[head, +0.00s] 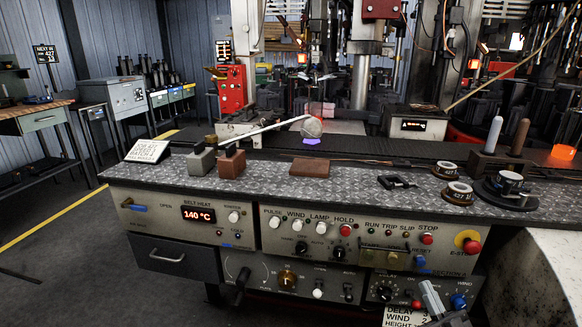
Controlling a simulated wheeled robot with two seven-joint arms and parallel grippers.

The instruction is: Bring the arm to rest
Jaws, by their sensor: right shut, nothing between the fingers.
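My right gripper (429,288) shows at the bottom right, in front of the console's lower panel. Its grey fingers are together with nothing between them. It is apart from the bench top and lies close to the panel knobs in the picture. The rest of my right arm is mostly out of view below. My left gripper is not in view.
The console (290,230) has knobs, buttons and a drawer (178,256). On its metal top (260,185) are a brown block (309,169), labelled rings (457,193) and a dark stand (507,190). A sign (405,317) hangs left of my gripper. Open floor (60,270) lies left.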

